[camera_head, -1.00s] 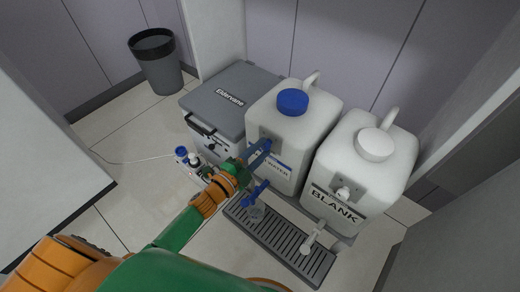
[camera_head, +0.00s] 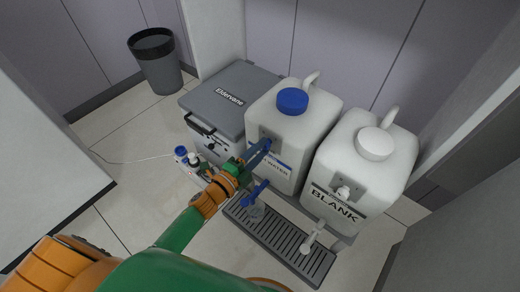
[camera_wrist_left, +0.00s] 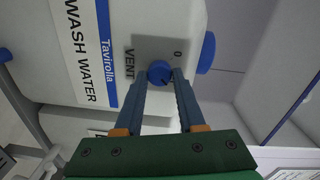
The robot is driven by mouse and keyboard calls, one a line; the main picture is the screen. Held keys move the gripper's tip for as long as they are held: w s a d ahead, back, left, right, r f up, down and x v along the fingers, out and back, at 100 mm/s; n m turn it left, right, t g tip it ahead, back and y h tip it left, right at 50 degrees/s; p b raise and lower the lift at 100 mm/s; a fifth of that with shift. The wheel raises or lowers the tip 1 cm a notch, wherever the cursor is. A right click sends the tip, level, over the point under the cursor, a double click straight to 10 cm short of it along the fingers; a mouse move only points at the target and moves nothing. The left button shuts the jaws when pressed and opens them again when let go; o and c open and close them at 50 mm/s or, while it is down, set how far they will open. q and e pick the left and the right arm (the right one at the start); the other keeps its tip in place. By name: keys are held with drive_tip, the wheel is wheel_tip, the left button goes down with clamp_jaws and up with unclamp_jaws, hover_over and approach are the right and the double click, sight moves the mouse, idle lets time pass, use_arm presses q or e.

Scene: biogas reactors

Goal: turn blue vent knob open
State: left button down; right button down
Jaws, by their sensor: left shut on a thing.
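The blue vent knob (camera_wrist_left: 160,73) sits on a grey plate (camera_wrist_left: 152,47) marked "VENT" and "0" on the white wash water container (camera_head: 310,126). My left gripper (camera_wrist_left: 160,76) has its two blue fingers on either side of the knob and is shut on it. In the head view my left gripper (camera_head: 263,148) reaches the container's front plate, and its fingers mostly hide the knob. The container has a blue cap (camera_head: 292,101) on top and a blue tap (camera_head: 255,193) low at the front. My right gripper is not in view.
A white container marked "BLANK" (camera_head: 362,165) stands to the right. A grey-lidded box (camera_head: 230,98) stands to the left. A slotted drip tray (camera_head: 278,240) lies in front. Small bottles (camera_head: 186,157) stand left of my gripper. A dark bin (camera_head: 157,62) is at the back left.

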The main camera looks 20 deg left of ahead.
use_arm(q)
drive_tip(key=c, duration=0.5)
unclamp_jaws()
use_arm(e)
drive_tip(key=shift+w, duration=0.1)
use_arm(q)
drive_tip(key=p+v, duration=0.1)
drive_tip(key=v, duration=0.6)
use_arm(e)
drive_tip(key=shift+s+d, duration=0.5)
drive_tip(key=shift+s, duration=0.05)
